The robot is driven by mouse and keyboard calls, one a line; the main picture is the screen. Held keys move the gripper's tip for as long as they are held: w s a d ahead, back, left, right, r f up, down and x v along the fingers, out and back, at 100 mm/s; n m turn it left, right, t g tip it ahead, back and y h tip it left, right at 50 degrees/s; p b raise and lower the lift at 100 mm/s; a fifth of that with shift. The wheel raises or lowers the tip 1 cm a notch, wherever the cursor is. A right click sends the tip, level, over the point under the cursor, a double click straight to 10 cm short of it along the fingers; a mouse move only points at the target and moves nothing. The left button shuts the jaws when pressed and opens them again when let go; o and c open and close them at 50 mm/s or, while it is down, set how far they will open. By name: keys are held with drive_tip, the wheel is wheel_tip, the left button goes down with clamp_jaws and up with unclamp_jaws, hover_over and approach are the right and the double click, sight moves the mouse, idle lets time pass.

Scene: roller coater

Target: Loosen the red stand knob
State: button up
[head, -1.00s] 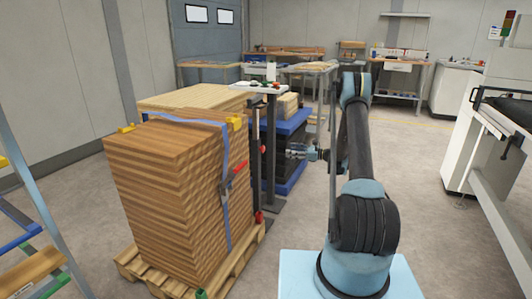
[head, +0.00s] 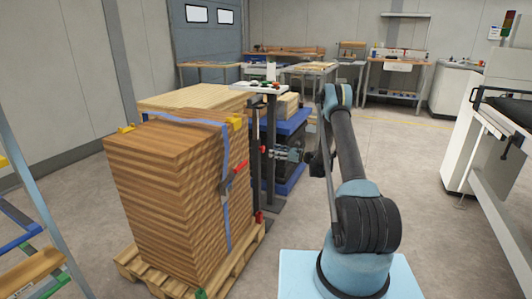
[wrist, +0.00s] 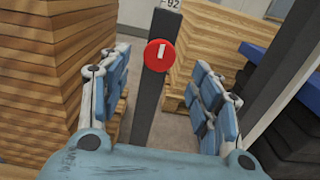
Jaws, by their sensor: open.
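The red stand knob (wrist: 159,55) is round with a white mark and sits on a dark upright post (wrist: 156,100) in the wrist view. In the head view the red knob (head: 263,150) shows small on the post beside the strapped wood stack. My gripper (wrist: 161,62) is open, with its blue padded fingers on either side of the knob in the picture. Nothing is between the fingers that I can see held. In the head view my gripper (head: 276,154) is just right of the knob, at about its height. Whether it touches the knob cannot be told.
A strapped wood stack (head: 165,190) on a pallet (head: 245,258) stands left of the post. A blue-topped lift table (head: 293,125) is behind my gripper. Open floor (head: 420,190) lies to the right.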

sight(264, 149)
drive_tip(key=x, duration=0.6)
drive_tip(key=shift+w+a, duration=0.1)
drive_tip(key=shift+a, duration=0.3)
drive_tip(key=c, duration=1)
drive_tip(key=shift+d, duration=0.15)
drive_tip(key=shift+c, duration=0.2)
